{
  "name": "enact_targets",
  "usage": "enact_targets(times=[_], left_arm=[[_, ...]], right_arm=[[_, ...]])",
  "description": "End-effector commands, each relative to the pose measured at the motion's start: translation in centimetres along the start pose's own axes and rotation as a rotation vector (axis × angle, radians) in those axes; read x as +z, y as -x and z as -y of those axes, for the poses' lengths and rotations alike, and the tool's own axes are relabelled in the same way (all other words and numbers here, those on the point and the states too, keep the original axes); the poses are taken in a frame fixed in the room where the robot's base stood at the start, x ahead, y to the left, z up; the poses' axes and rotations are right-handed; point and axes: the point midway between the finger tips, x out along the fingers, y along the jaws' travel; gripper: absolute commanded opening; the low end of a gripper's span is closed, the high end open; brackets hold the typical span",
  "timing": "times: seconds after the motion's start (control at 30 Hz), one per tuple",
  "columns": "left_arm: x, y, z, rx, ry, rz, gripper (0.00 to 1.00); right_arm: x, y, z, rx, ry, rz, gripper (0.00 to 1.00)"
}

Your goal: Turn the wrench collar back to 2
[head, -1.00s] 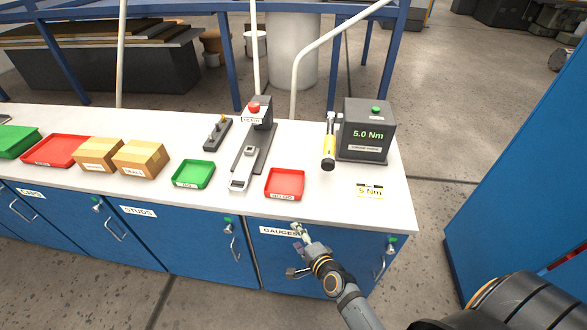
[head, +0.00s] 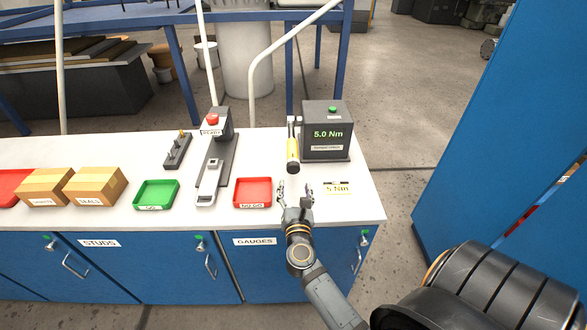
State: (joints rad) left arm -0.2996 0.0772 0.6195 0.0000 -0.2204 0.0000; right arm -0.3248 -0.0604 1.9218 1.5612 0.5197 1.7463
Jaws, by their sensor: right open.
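The torque wrench (head: 292,152) has a yellow grip and stands at the front left of the dark torque tester (head: 326,131), whose display reads 5.0 Nm. The collar and its scale are too small to read here. A card (head: 337,187) marked 5 Nm lies on the bench in front of the tester. My right gripper (head: 295,188) is open and empty, with its fingers spread over the bench's front part, just nearer than the yellow grip and apart from it. My left gripper is not in view.
A red NO GO tray (head: 252,193) lies just left of my right gripper, and a green GO tray (head: 156,194) lies further left. A grey gauge stand (head: 213,165) with a red button stands between them. Two cardboard boxes (head: 95,186) sit at the left.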

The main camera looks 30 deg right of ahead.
Motion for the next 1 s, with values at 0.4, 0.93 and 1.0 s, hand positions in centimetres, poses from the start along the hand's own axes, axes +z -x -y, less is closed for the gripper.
enact_targets(times=[0.4,0.93,1.0], left_arm=[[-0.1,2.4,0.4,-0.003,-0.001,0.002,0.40],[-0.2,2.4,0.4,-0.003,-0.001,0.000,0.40],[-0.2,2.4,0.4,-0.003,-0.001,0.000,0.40]], right_arm=[[0.3,-7.9,-0.1,0.002,0.005,0.002,0.64],[0.1,-8.7,0.0,0.002,0.005,0.000,0.43],[0.1,-8.7,0.0,0.002,0.005,0.000,0.34]])
